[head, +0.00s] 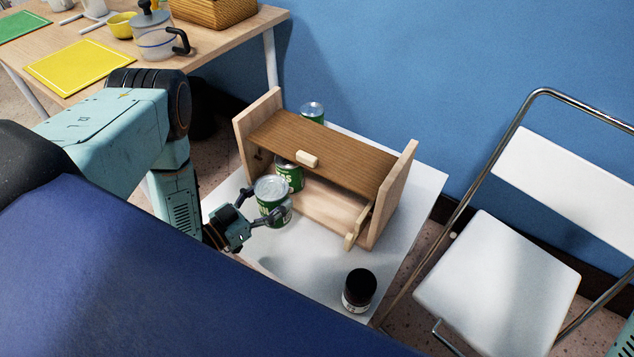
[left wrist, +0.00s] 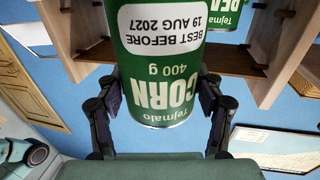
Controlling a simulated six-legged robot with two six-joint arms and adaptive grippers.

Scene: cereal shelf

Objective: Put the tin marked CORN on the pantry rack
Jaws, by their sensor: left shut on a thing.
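The green CORN tin (head: 271,190) is upright in the jaws of my left gripper (head: 262,212), in front of the left part of the wooden pantry rack (head: 320,150). In the left wrist view the CORN tin (left wrist: 160,60) appears upside down, its label readable, with a finger on each side. My left gripper (left wrist: 160,100) is shut on it. I cannot tell whether its base touches the white table. Another green tin (head: 291,176), its label ending in S, stands inside the rack just behind; in the left wrist view its label (left wrist: 228,14) begins PEA. My right gripper is not in view.
A dark-lidded jar (head: 359,290) stands on the white table (head: 300,270) in front. Another tin (head: 312,111) is behind the rack. The rack's right lower bay (head: 325,203) looks empty. A white folding chair (head: 500,270) is at right, a wooden table (head: 200,45) at back left.

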